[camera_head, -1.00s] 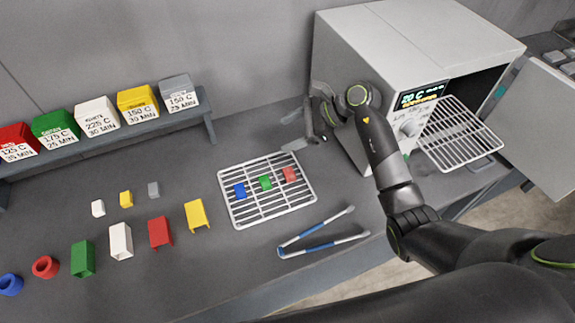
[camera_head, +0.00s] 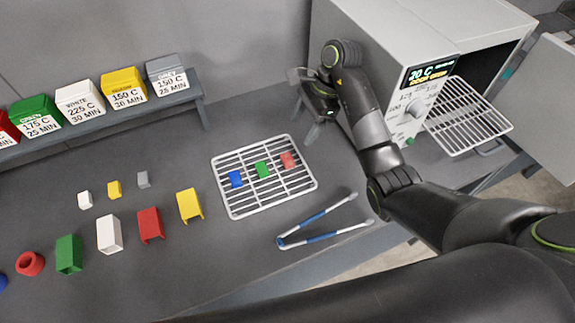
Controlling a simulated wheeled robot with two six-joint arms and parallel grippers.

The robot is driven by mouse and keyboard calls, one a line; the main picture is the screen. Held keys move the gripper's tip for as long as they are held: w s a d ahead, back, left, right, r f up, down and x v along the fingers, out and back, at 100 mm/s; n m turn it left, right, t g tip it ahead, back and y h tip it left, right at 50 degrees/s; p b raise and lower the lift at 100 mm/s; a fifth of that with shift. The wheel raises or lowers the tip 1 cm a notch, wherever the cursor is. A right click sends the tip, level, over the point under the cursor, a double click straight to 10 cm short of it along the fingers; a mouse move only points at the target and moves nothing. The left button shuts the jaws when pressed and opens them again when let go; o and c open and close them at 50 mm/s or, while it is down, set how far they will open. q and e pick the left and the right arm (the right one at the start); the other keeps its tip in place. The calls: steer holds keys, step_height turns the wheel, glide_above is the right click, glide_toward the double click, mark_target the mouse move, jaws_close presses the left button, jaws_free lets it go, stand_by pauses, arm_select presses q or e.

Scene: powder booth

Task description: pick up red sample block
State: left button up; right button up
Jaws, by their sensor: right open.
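The red sample block (camera_head: 288,160) lies on the right part of a white wire rack (camera_head: 231,206) on the bench. A green block (camera_head: 262,170) and a blue block (camera_head: 235,179) lie to its left on the same rack. My right gripper (camera_head: 302,108) is open and empty, above and behind the rack's upper right corner, apart from the red block. Its fingers point left and down. My left gripper is not in view.
Blue-handled tongs (camera_head: 320,236) lie in front of the rack. An oven (camera_head: 420,30) with its door open and a wire shelf (camera_head: 468,118) out stands at right. Small blocks, coloured channels and a red ring (camera_head: 30,263) lie at left. Labelled bins stand on a shelf (camera_head: 120,118).

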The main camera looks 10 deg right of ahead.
steer(key=b, duration=0.4)
glide_above(288, 158)
steer(key=d, duration=0.2)
steer(key=f, duration=0.5)
steer(key=shift+w+f, duration=0.3)
steer(key=shift+w, duration=0.05)
steer(key=shift+s+a+f+b, duration=0.1)
steer(key=shift+s+f+b, duration=0.05)
steer(key=shift+f+b, duration=0.55)
steer(key=shift+b+x, duration=0.85)
steer(key=shift+x, duration=1)
steer(key=shift+s, duration=0.1)
steer(key=c, duration=1)
steer(key=shift+c, duration=0.4)
steer(key=shift+r, duration=0.15)
